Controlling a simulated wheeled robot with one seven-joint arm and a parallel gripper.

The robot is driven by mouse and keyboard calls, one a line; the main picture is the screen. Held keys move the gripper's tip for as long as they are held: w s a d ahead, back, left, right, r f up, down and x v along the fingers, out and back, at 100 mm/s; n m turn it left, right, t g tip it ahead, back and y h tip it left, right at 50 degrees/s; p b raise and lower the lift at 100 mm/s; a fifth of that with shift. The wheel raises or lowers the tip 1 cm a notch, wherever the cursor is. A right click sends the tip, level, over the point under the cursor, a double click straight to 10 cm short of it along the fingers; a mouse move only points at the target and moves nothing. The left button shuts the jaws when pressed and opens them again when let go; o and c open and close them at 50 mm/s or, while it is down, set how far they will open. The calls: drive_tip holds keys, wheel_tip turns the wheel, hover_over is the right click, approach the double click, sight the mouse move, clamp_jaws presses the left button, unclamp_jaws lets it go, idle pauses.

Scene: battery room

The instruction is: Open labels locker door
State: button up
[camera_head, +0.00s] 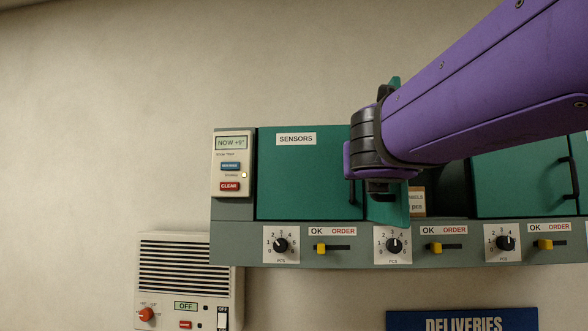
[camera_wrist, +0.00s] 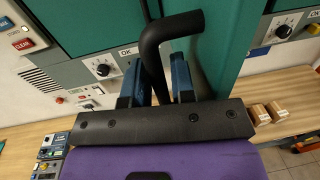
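The labels locker stands open in the middle of the row. Its dark inside (camera_head: 452,188) shows, with a box (camera_head: 417,200) whose partly hidden label ends in "ABELS". Its teal door (camera_head: 398,208) is swung outward, seen nearly edge-on behind my gripper; it fills the right of the wrist view (camera_wrist: 232,50). The door's black bent handle (camera_wrist: 182,28) runs down between my gripper's (camera_wrist: 158,78) two blue fingers, which look closed on it. In the head view my gripper (camera_head: 382,188) is in front of the door and hides the fingertips and handle.
The closed SENSORS door (camera_head: 300,180) with its black handle (camera_head: 352,192) is just left. Another closed teal door (camera_head: 515,180) is at right. A dial-and-slider strip (camera_head: 345,257) runs below. A wooden counter (camera_wrist: 285,95) holds small boxes (camera_wrist: 268,112).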

drive_tip(key=shift+s, duration=0.1)
drive_tip(key=v, duration=1)
drive_tip(key=shift+s, duration=0.3)
drive_tip(key=shift+a, duration=0.1)
idle(0.4)
drive_tip(key=s+d+f+m+g+y, duration=0.1)
drive_tip(key=s+d+f+m+g, duration=0.2)
drive_tip(key=f+m, duration=0.6)
drive_tip(key=s+d+f+m+g+y, duration=0.2)
drive_tip(key=d+f+m+g, duration=0.3)
drive_tip(key=m, duration=0.8)
drive_tip(key=s+d+f+m+g+y, duration=0.1)
drive_tip(key=s+d+f+m+g, duration=0.3)
drive_tip(key=d+f+m, duration=0.5)
wheel_tip(320, 180, down, 6)
drive_tip(key=shift+s+r+m, duration=0.1)
drive_tip(key=shift+s+m, duration=0.5)
drive_tip(key=shift+m, duration=0.4)
